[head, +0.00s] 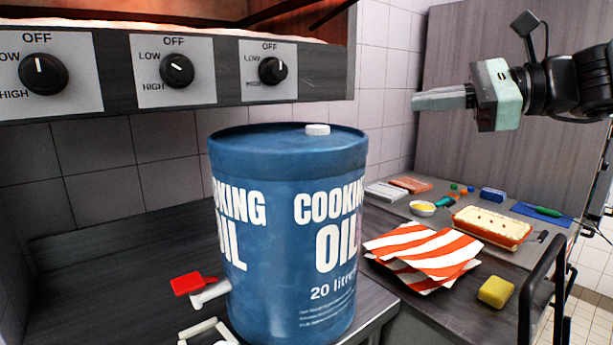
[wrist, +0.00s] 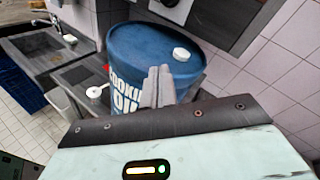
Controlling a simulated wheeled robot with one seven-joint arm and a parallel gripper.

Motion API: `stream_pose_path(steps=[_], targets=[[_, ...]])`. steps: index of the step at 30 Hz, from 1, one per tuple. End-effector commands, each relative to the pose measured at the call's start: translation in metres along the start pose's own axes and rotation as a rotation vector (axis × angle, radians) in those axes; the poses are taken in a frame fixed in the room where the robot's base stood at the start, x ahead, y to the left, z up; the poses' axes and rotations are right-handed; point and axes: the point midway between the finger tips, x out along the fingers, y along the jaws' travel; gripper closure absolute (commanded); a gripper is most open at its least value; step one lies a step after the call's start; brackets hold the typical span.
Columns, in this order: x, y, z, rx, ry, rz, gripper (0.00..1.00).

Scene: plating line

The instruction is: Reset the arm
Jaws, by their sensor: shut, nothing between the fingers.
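My gripper (head: 440,100) is held out level at the upper right of the head view, in the air above the right-hand counter. Its fingers point left, towards the oil drum, and are shut with nothing between them. In the wrist view the closed fingers (wrist: 157,87) show in front of the blue cooking oil drum (wrist: 150,50). The drum also stands upright in the middle of the head view (head: 285,190), with a white cap (head: 318,130) on top. The gripper is apart from the drum.
Red-and-white striped cloths (head: 425,250), a yellow sponge (head: 496,291), a filled orange dish (head: 492,229) and a small bowl (head: 423,209) lie on the right counter. A control panel with knobs (head: 177,71) overhangs at upper left. A sink (wrist: 40,45) shows in the wrist view.

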Motion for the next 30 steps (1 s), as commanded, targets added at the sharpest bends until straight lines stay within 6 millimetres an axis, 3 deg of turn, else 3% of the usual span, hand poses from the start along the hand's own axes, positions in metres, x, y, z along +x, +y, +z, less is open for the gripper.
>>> stream_pose_path(steps=[1, 3, 7, 12, 15, 18, 22, 30], targets=[[0.018, 0.032, -0.010, -0.049, 0.046, 0.099, 1.00], [0.037, 0.078, -0.026, -0.142, 0.113, 0.242, 1.00], [0.053, 0.167, -0.056, -0.378, 0.210, 0.540, 1.00], [0.039, 0.280, -0.099, -0.851, 0.239, 1.002, 1.00], [0.020, 0.324, -0.120, -1.165, 0.182, 1.246, 1.00], [0.005, 0.348, -0.136, -1.436, 0.096, 1.426, 1.00], [-0.006, 0.363, -0.146, -1.670, -0.007, 1.561, 1.00], [-0.009, 0.367, -0.150, -1.768, -0.056, 1.612, 1.00]])
